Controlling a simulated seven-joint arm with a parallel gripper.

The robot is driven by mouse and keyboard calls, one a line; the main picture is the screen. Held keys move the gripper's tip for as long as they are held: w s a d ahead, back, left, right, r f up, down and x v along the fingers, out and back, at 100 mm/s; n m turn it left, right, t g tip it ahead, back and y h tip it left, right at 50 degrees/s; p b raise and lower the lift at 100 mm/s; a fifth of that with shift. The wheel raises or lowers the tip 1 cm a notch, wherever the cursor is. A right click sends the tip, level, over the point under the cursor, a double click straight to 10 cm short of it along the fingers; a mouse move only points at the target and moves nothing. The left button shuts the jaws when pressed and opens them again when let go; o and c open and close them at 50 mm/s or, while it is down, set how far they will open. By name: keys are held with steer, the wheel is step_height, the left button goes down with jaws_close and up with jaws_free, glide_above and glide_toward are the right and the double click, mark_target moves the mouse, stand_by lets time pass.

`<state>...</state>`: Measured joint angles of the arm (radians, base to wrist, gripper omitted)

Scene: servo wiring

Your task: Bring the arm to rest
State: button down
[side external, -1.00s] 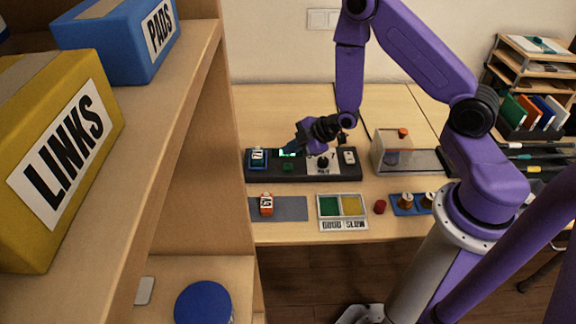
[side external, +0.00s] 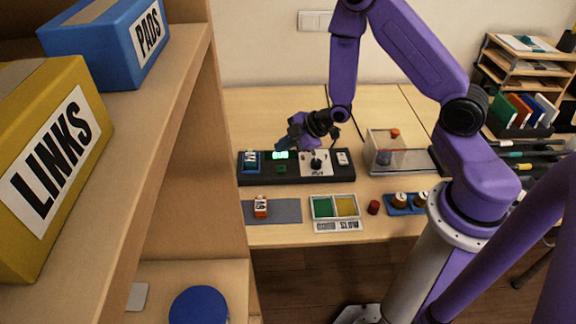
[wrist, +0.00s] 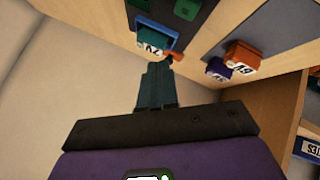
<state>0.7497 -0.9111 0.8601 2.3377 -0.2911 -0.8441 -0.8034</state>
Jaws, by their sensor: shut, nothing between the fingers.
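My gripper (side external: 285,142) hangs over the dark test board (side external: 330,168) in the side external view, a little above it and apart from it. In the wrist view its fingers (wrist: 157,70) are together with nothing between them. A blue holder (side external: 251,162) with a white-labelled block sits at the board's left end. It also shows in the wrist view (wrist: 156,32), just beyond the fingertips. A small green-lit display (side external: 280,155) glows on the board beside the holder.
An orange labelled block (side external: 260,206) sits on a grey mat (side external: 287,211). A green and yellow tray (side external: 334,206), a red cap (side external: 374,207) and a blue stand (side external: 404,205) are to its right. A clear box (side external: 392,150) stands behind. A wooden shelf (side external: 175,100) rises at left.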

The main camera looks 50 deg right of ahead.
steer(key=s+a+r+m+g+h, duration=0.1)
steer(key=s+a+r+g, duration=0.3)
steer(key=s+a+r, duration=0.6)
steer(key=s+d+r+g+h, duration=0.1)
steer(key=s+d+r, duration=0.1)
steer(key=s, duration=0.5)
steer(key=s+d+r+g, duration=0.1)
steer(key=s+d+r, duration=0.1)
steer(key=s+r, duration=0.2)
steer(key=s+d+r+g+h, duration=0.1)
steer(key=s+d+r, duration=0.1)
steer(key=s, duration=0.7)
steer(key=shift+s+r+m+g+h, duration=0.3)
steer(key=shift+s+r+m+g, duration=0.1)
steer(key=shift+r, duration=0.15)
steer(key=shift+w, duration=0.1)
stand_by(2.0)
